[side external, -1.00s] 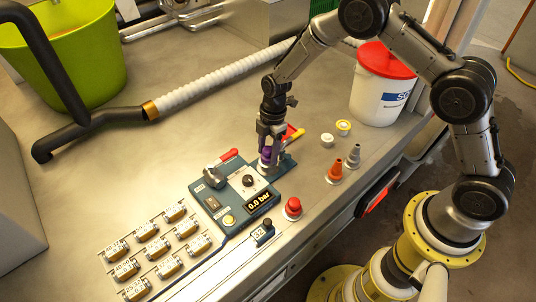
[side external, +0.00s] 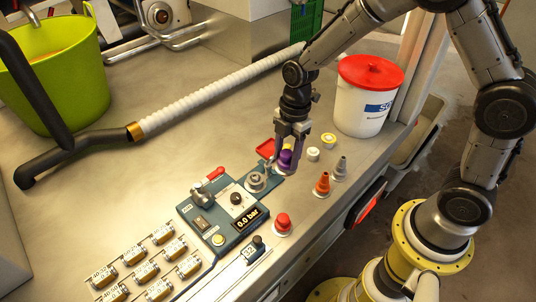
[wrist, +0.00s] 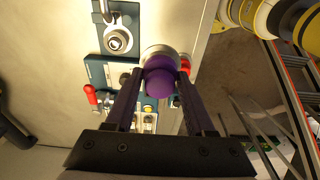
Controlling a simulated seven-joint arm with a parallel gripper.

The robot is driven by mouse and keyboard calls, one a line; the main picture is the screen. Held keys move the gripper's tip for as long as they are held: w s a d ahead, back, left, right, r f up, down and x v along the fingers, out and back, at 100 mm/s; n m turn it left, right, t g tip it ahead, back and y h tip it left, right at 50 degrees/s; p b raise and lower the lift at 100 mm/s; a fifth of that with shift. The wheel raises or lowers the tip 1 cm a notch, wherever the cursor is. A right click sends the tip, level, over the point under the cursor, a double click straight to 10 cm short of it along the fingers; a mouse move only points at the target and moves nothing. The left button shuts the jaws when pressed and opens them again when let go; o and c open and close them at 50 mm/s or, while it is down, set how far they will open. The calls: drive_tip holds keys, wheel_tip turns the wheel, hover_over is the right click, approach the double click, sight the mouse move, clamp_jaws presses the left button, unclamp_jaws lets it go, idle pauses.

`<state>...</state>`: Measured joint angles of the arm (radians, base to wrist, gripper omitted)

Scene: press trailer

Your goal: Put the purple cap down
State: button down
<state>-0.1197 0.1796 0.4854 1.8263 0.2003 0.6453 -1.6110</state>
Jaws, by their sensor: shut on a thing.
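The purple cap (side external: 285,161) is held between the fingers of my gripper (side external: 291,146) in the side view. It hangs at the right of the far end of the blue press panel (side external: 222,222); I cannot tell if it touches the table. In the wrist view the purple cap (wrist: 160,84) sits between the dark fingertips of my gripper (wrist: 160,92). A round silvery rim shows just beyond it. A round metal fitting (side external: 257,181) on the panel stands left of the cap, with nothing purple on it.
A white cap (side external: 313,154) and a yellow-white cap (side external: 329,140) stand close to the right. An orange cone (side external: 322,184), a grey cone (side external: 340,167) and a red button (side external: 283,221) stand near the front edge. A red-lidded white bucket (side external: 362,108) stands behind.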

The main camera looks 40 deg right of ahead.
drive_tip(key=s+d+f+n, duration=0.1)
drive_tip(key=s+d, duration=0.1)
drive_tip(key=s, duration=0.8)
drive_tip(key=s+d+f+n, duration=0.1)
drive_tip(key=s+d, duration=0.1)
drive_tip(key=s, duration=0.8)
drive_tip(key=w+f, duration=0.3)
drive_tip(key=w, duration=0.1)
drive_tip(key=w+a+f, duration=0.1)
drive_tip(key=w+f, duration=0.2)
drive_tip(key=w, duration=0.2)
drive_tip(key=w+a+f, duration=0.1)
drive_tip(key=w+f, duration=0.2)
drive_tip(key=w, duration=0.1)
drive_tip(key=shift+w+f, duration=0.15)
drive_tip(key=shift+w, duration=0.2)
drive_tip(key=shift+w+f, duration=0.15)
drive_tip(key=shift+f, duration=1.4)
drive_tip(key=shift+f, duration=0.1)
drive_tip(key=shift+c, duration=1.3)
unclamp_jaws()
